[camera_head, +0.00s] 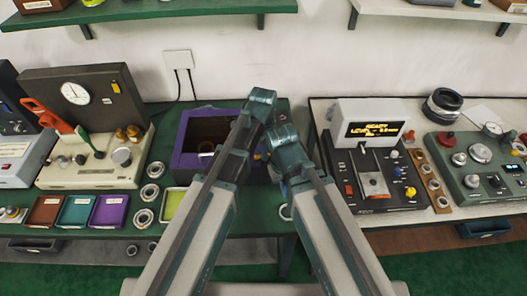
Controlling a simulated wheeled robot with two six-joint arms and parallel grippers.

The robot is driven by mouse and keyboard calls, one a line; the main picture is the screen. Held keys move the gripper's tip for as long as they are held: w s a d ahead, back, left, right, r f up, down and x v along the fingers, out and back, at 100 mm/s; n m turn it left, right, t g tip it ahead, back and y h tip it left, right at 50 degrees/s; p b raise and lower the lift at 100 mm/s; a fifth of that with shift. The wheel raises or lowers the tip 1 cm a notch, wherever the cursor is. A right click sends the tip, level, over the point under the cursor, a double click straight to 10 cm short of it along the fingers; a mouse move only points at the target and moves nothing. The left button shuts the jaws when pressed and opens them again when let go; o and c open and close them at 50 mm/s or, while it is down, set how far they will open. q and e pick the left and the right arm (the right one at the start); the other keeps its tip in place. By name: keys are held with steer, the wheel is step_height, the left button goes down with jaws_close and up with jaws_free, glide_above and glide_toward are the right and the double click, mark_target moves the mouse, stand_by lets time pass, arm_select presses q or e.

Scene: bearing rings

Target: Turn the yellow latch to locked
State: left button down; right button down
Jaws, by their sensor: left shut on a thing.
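A purple open-topped box (187,158) with a dark inside stands on the green bench at the middle. A small yellow part, seemingly the yellow latch (258,155), shows at its right side, mostly covered by my arms. My left gripper (263,147) is in the gap between my arms there, shut on this yellow part as far as I can see. Its fingertips and the latch's angle are largely hidden. My right arm's teal joint is just right of the box, and its gripper is hidden from this view.
A gauge station with a red lever (45,115) and small trays (75,211) stand at the left. Bearing rings (150,191) lie beside the box. A display console (372,130) and a green control panel (476,170) stand on the right bench.

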arm_select(q)
steer(key=shift+m, duration=1)
steer(key=c, duration=0.8)
jaws_free()
steer(key=shift+c, duration=0.2)
step_height(320, 180, up, 14)
steer(key=p, duration=1.4)
steer(key=shift+f, duration=0.15)
